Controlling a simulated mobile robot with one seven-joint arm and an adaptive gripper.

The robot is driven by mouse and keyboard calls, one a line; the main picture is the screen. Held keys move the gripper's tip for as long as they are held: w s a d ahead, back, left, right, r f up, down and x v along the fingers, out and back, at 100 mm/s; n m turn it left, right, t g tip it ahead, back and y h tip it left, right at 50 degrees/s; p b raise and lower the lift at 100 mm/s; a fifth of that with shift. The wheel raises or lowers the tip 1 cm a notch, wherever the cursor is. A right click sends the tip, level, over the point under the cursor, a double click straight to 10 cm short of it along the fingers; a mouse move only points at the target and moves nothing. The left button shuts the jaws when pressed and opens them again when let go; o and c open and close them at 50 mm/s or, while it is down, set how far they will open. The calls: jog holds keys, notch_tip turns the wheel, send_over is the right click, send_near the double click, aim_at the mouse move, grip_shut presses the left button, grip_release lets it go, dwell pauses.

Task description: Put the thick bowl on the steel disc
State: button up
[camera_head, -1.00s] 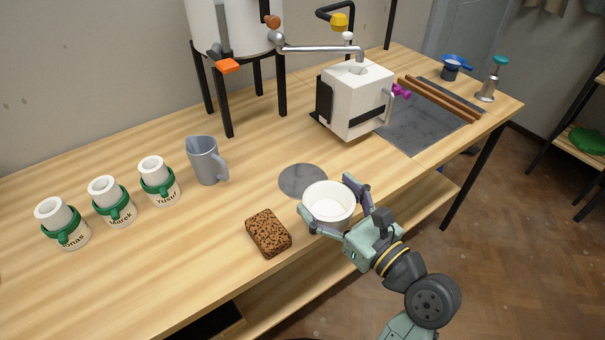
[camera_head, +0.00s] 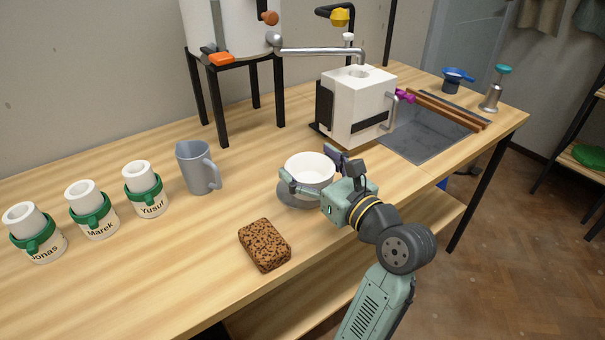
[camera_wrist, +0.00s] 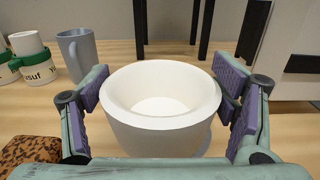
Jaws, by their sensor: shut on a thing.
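The thick white bowl (camera_head: 309,170) is upright between the fingers of my gripper (camera_head: 313,172), which is shut on it. In the wrist view the bowl (camera_wrist: 160,105) fills the middle, with a purple-padded finger on each side. The grey steel disc (camera_head: 290,196) lies on the table under the bowl in the head view. Most of the disc is hidden by the bowl and fingers; its left and front edge shows. I cannot tell whether the bowl touches the disc or is held just above it.
A speckled brown sponge-like block (camera_head: 264,245) lies in front of the disc. A grey jug (camera_head: 197,168) and several named white cups with green bands (camera_head: 147,191) stand to the left. A white box-shaped machine (camera_head: 356,105) stands behind right, near a dark slab (camera_head: 432,138).

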aim_at(304, 159)
jog(key=w, duration=0.2)
jog(key=w+a, duration=0.1)
jog(key=shift+w+a+f, duration=0.15)
jog(key=shift+w, duration=0.25)
jog(key=shift+w+f, duration=0.1)
jog(key=shift+f, duration=1.7)
jog(key=shift+f, duration=0.1)
jog(key=o, duration=1.4)
jog(key=b+v, duration=0.1)
jog(key=v, duration=1.1)
